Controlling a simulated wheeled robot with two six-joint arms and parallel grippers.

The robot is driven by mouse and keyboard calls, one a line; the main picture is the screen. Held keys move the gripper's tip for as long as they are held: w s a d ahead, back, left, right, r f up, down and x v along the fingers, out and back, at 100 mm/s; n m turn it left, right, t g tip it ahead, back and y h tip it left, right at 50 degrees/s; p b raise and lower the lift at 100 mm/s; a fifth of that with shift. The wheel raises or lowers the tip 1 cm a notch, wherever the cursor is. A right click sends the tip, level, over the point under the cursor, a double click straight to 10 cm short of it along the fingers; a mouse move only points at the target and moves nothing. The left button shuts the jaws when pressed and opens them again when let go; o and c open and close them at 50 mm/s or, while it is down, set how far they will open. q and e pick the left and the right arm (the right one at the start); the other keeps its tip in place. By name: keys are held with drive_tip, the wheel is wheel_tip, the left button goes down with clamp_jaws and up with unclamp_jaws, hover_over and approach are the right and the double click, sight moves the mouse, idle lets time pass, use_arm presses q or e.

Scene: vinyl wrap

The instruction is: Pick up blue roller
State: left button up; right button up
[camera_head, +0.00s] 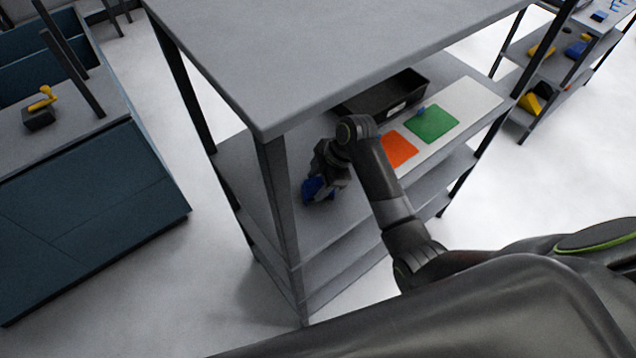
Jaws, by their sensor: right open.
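A blue object (319,189), which looks like the blue roller, lies on the upper shelf board of the grey rack (351,214), near its left front post. My right gripper (317,183) is over it with the jaws open, pointing down. The gripper hides part of the blue object, and I cannot tell whether they touch. My left gripper is not in view.
The rack's top (330,45) overhangs the shelf, and a front post (279,200) stands left of my gripper. A black bin (385,96), an orange sheet (398,149) and a green sheet (432,124) with a small blue item (421,111) sit further right.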

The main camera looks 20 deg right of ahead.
clamp_jaws()
drive_tip(key=shift+r, duration=0.1)
